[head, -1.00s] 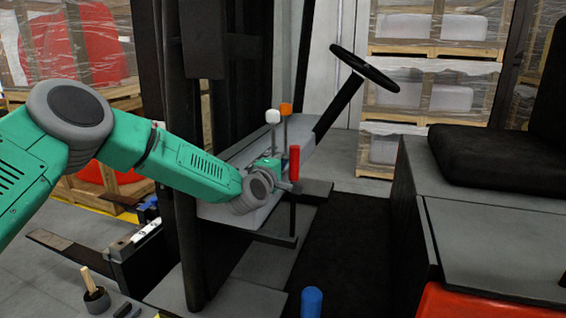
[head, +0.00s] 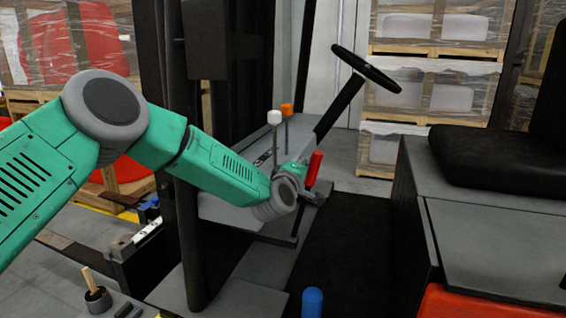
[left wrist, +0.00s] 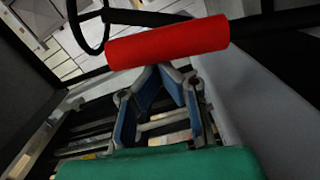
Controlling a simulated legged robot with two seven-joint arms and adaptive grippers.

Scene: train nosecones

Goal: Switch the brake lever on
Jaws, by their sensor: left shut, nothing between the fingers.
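The lever with the red cylindrical grip (head: 314,168) stands beside the grey console (head: 225,209) and leans, its top to the right. In the left wrist view the red grip (left wrist: 168,43) lies across the picture, just beyond my fingertips. My left gripper (head: 312,193) is at the lower part of this lever, partly hidden by my wrist. In the left wrist view its blue-padded fingers (left wrist: 163,72) come together at the tips, with nothing between them. The tips are close to the grip; contact is hard to tell. My right gripper is not in view.
Levers with a white knob (head: 274,117) and an orange knob (head: 287,110) stand behind on the console. A steering wheel (head: 365,68) is above right, and a black seat (head: 500,155) at right. A blue cylinder (head: 312,302) is at the bottom. The dark floor (head: 345,240) is clear.

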